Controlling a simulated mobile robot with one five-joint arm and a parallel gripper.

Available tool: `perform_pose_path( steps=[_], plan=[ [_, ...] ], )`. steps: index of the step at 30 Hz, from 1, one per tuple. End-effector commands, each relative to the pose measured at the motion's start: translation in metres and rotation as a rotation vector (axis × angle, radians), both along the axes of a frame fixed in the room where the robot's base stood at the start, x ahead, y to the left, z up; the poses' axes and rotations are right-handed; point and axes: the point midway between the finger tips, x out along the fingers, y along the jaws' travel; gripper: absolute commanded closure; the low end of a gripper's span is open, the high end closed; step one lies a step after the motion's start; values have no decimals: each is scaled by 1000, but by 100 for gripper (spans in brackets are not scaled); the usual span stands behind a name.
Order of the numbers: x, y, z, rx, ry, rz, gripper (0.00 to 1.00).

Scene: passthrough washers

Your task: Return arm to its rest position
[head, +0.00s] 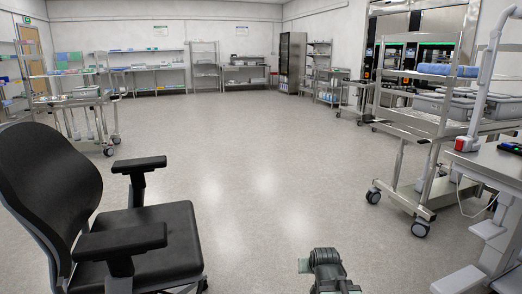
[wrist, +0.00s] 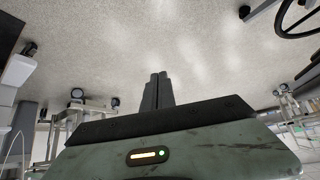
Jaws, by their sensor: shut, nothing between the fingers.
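My gripper (wrist: 157,90) shows in the wrist view, its two dark fingers together with nothing between them. It points over bare grey floor and touches nothing. In the head view, part of my arm shows at the bottom edge, right of the middle, folded low and close to me. The fingertips cannot be made out in the head view.
A black office chair (head: 150,240) stands close at the left. A steel cart (head: 410,125) with grey bins and a white workstation (head: 495,160) stand at the right. Shelves and benches line the far wall. The middle floor (head: 240,150) is clear.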

Motion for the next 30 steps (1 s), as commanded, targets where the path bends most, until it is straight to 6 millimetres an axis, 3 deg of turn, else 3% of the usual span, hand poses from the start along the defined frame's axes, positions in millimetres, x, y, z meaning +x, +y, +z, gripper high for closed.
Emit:
perform_pose_path(
  steps=[1,4,11,12,17,23,30],
  plan=[
    [-20,13,-15,2,104,20,100],
    [-63,14,-37,6,305,24,100],
    [-155,17,-52,12,703,39,100],
    [-152,17,-27,12,690,39,100],
    [-151,17,19,12,686,39,100],
    [-151,17,89,12,684,39,100],
    [-151,18,206,11,684,39,100]
  ],
)
